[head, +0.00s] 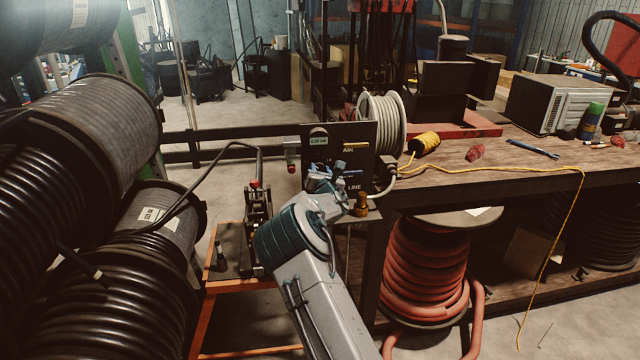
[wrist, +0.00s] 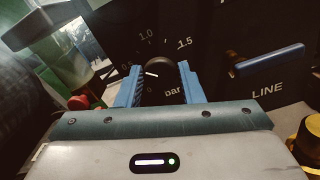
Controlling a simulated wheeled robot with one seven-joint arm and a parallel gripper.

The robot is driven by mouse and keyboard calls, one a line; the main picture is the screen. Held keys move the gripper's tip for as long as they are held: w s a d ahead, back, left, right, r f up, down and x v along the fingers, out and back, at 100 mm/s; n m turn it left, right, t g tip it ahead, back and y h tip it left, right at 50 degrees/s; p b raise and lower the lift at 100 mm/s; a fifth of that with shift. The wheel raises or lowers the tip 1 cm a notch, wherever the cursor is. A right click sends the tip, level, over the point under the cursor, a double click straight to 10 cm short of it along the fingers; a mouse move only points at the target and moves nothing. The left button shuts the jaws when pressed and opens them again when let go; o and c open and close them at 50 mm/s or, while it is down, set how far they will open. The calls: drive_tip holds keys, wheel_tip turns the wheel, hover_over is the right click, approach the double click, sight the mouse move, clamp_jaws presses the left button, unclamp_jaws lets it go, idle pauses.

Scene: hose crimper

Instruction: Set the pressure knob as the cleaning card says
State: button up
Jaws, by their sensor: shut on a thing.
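The dark round pressure knob (wrist: 160,78) sits on the black panel (head: 362,139). In the wrist view a scale around it shows 1.0, 1.5 and "bar". A short white mark on the knob points left, toward the lower part of the scale; the exact value there is too blurred to read. My gripper (wrist: 159,71) has its blue fingers on either side of the knob, shut on it. In the head view my gripper (head: 324,181) is at the panel's lower left and hides the knob. I cannot make out a cleaning card. A small pale label (head: 318,141) on the panel is not clearly legible.
A blue lever (wrist: 267,60) marked LINE is right of the knob. The panel also has a yellow AIR lever (head: 356,145). A brass fitting (head: 360,204) is close right of my gripper. Black hose reels (head: 110,120) crowd the left; a workbench (head: 480,172) stands right.

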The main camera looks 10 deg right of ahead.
drive_tip(key=m+b, duration=0.1)
drive_tip(key=b, duration=0.1)
drive_tip(key=m+b, duration=0.3)
drive_tip(key=b, duration=0.1)
drive_tip(key=shift+d+f+m+b, duration=0.1)
drive_tip(key=shift+f+m+b, duration=0.2)
drive_tip(key=shift+b, duration=0.1)
drive_tip(key=m+b, duration=0.4)
drive_tip(key=b, duration=0.1)
drive_tip(key=shift+m, duration=0.3)
drive_tip(key=m+b, duration=0.3)
drive_tip(key=m, duration=0.1)
drive_tip(key=shift+d+m, duration=0.1)
drive_tip(key=shift+m, duration=0.2)
drive_tip(key=m+b, duration=0.2)
drive_tip(key=m, duration=0.2)
drive_tip(key=shift+b, duration=0.35)
drive_tip(key=m+b, duration=0.1)
drive_tip(key=m, duration=0.4)
drive_tip(key=shift+b, duration=0.3)
drive_tip(key=m+b, duration=0.1)
drive_tip(key=m, duration=0.3)
drive_tip(key=shift+f+m, duration=0.1)
drive_tip(key=shift+m, duration=0.2)
drive_tip(key=shift+a+m+b, duration=0.15)
drive_tip(key=shift+m+b, duration=0.55)
drive_tip(key=shift+m, duration=1.65)
drive_tip(key=shift+a+m+b, duration=0.15)
drive_tip(key=shift+m+b, duration=0.55)
drive_tip(key=shift+m, duration=1.65)
